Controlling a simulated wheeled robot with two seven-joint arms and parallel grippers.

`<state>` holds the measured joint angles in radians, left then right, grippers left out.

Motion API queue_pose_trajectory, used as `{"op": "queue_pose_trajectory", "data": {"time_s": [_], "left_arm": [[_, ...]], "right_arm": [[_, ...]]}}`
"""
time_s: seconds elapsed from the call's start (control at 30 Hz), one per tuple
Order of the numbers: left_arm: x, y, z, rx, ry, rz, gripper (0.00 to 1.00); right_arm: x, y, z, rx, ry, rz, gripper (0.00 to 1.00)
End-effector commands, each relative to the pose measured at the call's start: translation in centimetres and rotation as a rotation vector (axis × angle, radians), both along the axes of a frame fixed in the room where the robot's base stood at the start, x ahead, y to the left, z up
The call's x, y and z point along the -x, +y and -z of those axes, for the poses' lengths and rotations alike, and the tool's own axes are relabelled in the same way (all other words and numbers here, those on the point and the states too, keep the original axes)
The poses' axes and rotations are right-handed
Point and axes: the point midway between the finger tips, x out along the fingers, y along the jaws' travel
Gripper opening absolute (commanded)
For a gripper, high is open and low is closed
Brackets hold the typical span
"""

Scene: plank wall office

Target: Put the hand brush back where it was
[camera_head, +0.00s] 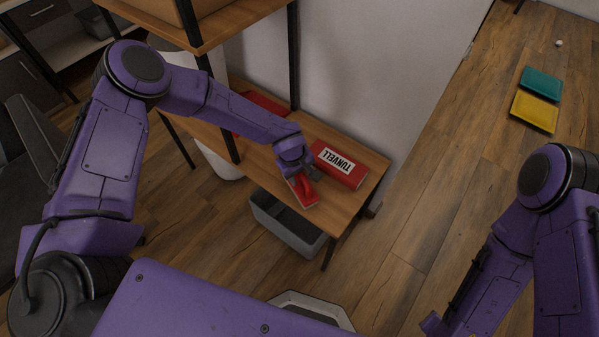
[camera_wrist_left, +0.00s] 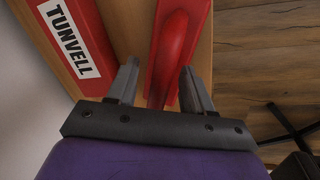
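The red hand brush (camera_head: 308,200) lies on the wooden shelf board, near its front edge, beside a red box marked TUNVELL. In the left wrist view the brush's rounded red handle (camera_wrist_left: 173,48) runs up between my fingers. My left gripper (camera_head: 302,178) is low over the brush. In the left wrist view its two fingers (camera_wrist_left: 160,88) stand apart, one on each side of the handle, with gaps showing. The far end of the brush is cut off in that view, and its bristles are hidden. My right arm shows at the right, but its gripper is out of view.
The TUNVELL box (camera_head: 340,164) lies close to the brush on the wooden shelf (camera_head: 352,197). Another red thing (camera_head: 262,104) lies farther back, behind my arm. A grey bin (camera_head: 288,226) stands below the shelf's front edge. Teal (camera_head: 541,83) and yellow (camera_head: 535,111) trays lie on the floor.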

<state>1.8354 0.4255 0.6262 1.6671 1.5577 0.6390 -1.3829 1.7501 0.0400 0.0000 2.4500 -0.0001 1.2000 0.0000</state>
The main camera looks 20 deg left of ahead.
Motion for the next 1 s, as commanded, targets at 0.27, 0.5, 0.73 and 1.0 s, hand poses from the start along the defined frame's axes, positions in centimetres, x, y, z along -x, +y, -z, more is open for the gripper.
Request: {"op": "queue_pose_trajectory", "data": {"time_s": [0.27, 0.5, 0.73, 1.0], "left_arm": [[0.0, 0.1, -1.1, 0.0, -0.001, 0.0, 0.51], [0.9, 0.9, -7.1, 0.002, -0.003, -0.001, 0.51], [1.6, 1.5, -11.4, 0.001, -0.002, 0.0, 0.51], [1.8, 1.6, -12.1, -0.001, 0.001, 0.001, 0.51]], "right_arm": [[0.0, 0.0, -0.3, 0.0, 0.0, 0.0, 0.43], [0.0, 0.0, -1.1, 0.0, 0.0, 0.0, 0.43], [0.0, 0.0, -1.5, 0.0, 0.0, 0.0, 0.43], [0.0, 0.0, -1.6, 0.0, 0.0, 0.0, 0.43]]}}
